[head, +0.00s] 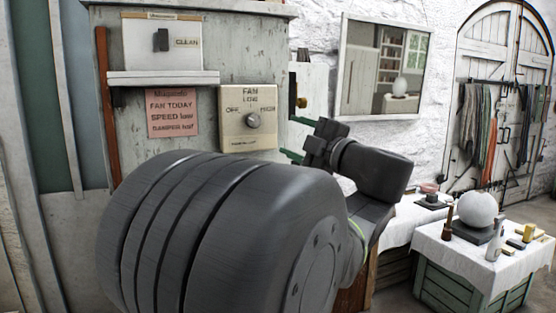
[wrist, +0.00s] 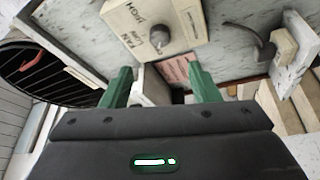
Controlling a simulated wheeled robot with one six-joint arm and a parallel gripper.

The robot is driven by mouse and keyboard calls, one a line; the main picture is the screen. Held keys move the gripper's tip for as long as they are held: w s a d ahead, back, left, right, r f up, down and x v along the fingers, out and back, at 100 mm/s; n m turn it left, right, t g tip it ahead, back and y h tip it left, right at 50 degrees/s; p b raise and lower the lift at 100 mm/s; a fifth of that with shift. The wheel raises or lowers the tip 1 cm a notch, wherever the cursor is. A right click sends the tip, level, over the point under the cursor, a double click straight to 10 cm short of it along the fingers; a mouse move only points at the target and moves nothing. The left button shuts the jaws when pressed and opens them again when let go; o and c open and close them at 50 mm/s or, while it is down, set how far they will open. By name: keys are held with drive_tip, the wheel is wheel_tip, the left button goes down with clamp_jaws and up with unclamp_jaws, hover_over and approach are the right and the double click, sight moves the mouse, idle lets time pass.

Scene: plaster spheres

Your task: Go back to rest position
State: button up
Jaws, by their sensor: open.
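My gripper (head: 299,139) is held up in front of the grey cabinet, just right of the fan control plate (head: 234,140). In the wrist view its two green fingers (wrist: 161,87) stand well apart with nothing held between them. The cream fan plate also shows in the wrist view (wrist: 135,22), beyond the fingers and not touching them. Its round grey knob (head: 253,120) sits under the words OFF, LOW and HIGH; I cannot tell its exact setting. My dark arm covers the lower middle of the head view.
The cabinet (head: 205,75) carries a pink note (head: 172,113), a small shelf (head: 163,78) and a dark switch (head: 160,40). At right, a cloth-covered crate (head: 470,290) bears a white sphere (head: 478,209) and small tools. A mirror (head: 380,66) hangs behind.

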sight(256, 121)
drive_tip(key=p+x, duration=0.1)
drive_tip(key=x, duration=1.2)
drive_tip(key=shift+w+a+r+p, duration=0.1)
drive_tip(key=shift+w+a+p, duration=0.1)
drive_tip(key=shift+p, duration=0.2)
